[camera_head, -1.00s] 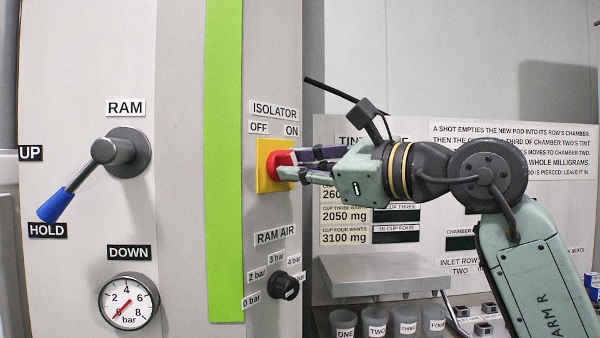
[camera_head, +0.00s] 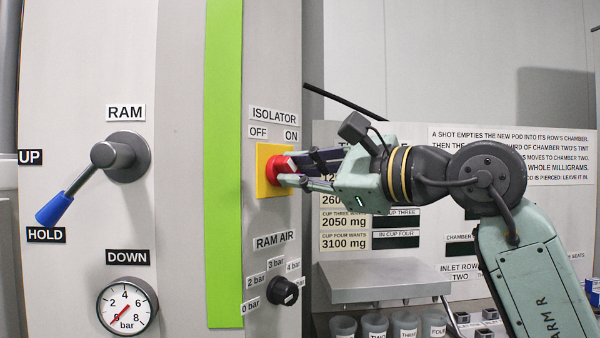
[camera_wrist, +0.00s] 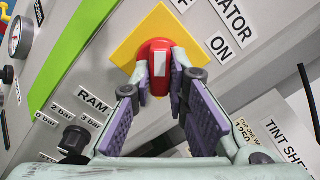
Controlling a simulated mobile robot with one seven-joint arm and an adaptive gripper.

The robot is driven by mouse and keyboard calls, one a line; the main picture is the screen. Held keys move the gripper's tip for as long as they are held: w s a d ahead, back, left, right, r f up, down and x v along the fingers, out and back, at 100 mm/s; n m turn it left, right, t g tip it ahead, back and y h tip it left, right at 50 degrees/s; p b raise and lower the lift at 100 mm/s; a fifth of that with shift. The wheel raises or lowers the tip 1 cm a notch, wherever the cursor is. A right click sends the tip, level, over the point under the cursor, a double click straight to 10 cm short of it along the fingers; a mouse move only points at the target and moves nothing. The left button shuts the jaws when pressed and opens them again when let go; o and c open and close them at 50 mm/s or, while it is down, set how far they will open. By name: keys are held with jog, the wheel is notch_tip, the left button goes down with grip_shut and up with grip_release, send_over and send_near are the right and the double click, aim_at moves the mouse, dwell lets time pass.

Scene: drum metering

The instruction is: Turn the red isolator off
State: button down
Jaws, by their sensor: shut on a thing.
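The red isolator (camera_head: 277,167) is a knob on a yellow square plate (camera_head: 264,188), below the OFF and ON labels on the grey panel. My gripper (camera_head: 289,170) comes in from the right and is shut on the knob. In the wrist view the red isolator (camera_wrist: 157,56) sits between my gripper's fingertips (camera_wrist: 160,75), one on each side. A white stripe marks the knob's face there. The plate looks diamond-tilted in that view because the wrist is rolled. Part of the knob is hidden by the fingers in the head view.
The RAM AIR knob (camera_head: 285,291) is below the isolator. The RAM lever (camera_head: 75,190) with a blue grip and a pressure gauge (camera_head: 127,306) are on the left. A grey platform (camera_head: 385,283) and several cups (camera_head: 375,324) are below my arm.

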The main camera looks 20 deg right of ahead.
jog(key=c, duration=1.6)
grip_release()
jog(key=shift+o, duration=0.2)
jog(key=v, duration=1.2)
